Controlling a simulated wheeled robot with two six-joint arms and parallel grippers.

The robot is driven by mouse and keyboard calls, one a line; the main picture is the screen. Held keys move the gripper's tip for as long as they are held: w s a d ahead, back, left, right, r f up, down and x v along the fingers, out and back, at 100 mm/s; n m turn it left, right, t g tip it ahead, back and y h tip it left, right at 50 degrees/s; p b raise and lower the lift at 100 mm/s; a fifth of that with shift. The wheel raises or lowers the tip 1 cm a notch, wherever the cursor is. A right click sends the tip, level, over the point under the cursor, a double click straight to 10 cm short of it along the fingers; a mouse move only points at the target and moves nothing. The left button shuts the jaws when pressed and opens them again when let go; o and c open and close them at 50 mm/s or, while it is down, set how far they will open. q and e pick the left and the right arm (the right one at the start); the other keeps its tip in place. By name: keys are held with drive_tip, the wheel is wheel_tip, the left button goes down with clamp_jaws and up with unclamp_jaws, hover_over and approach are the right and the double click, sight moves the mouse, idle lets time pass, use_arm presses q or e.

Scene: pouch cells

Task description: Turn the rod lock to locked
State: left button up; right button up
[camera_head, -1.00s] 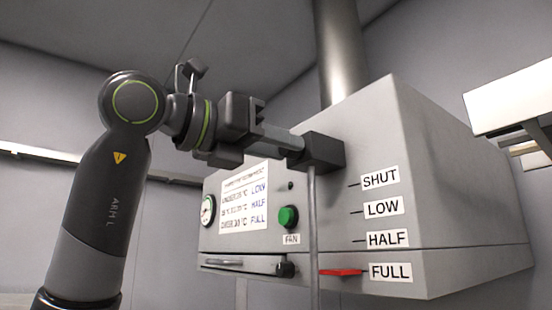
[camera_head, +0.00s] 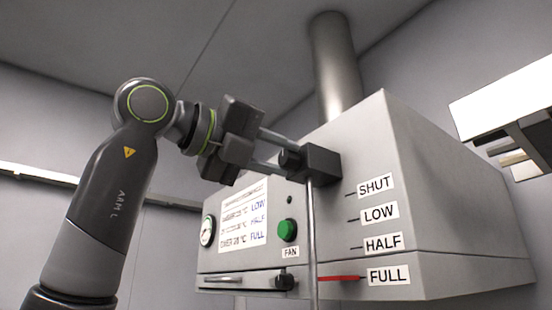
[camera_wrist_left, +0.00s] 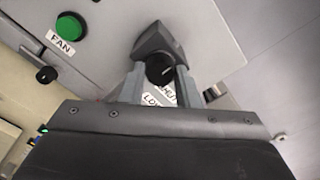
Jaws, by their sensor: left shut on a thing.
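The rod lock is a dark block (camera_head: 321,163) with a round black knob (camera_head: 290,160) on its side, at the top of a thin vertical metal rod (camera_head: 313,235) on the front of the grey hood. My left gripper (camera_head: 289,158) is shut on the knob, its two fingers one above the other in the head view. In the left wrist view the knob (camera_wrist_left: 160,69) sits between the fingers, with the block (camera_wrist_left: 158,40) behind it. A light mark shows on the knob face, but I cannot read its setting. My right gripper is not in view.
A red pointer (camera_head: 338,278) by the rod is level with the FULL label (camera_head: 388,276). SHUT, LOW and HALF labels stand above. A green FAN button (camera_head: 287,230), a printed notice (camera_head: 243,215) and a gauge (camera_head: 208,230) are to the left.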

use_arm(q)
drive_tip(key=shift+r, duration=0.1)
idle(0.4)
drive_tip(key=o, duration=1)
drive_tip(key=shift+s+a+f+b, duration=0.2)
drive_tip(key=shift+s+a+b, duration=0.1)
drive_tip(key=shift+a+b, duration=0.1)
drive_tip(key=b+v, duration=0.4)
drive_tip(key=v, duration=1.2)
drive_tip(key=shift+s+a+r+b, duration=0.15)
drive_tip(key=shift+a+b, duration=0.1)
drive_tip(key=shift+b, duration=0.15)
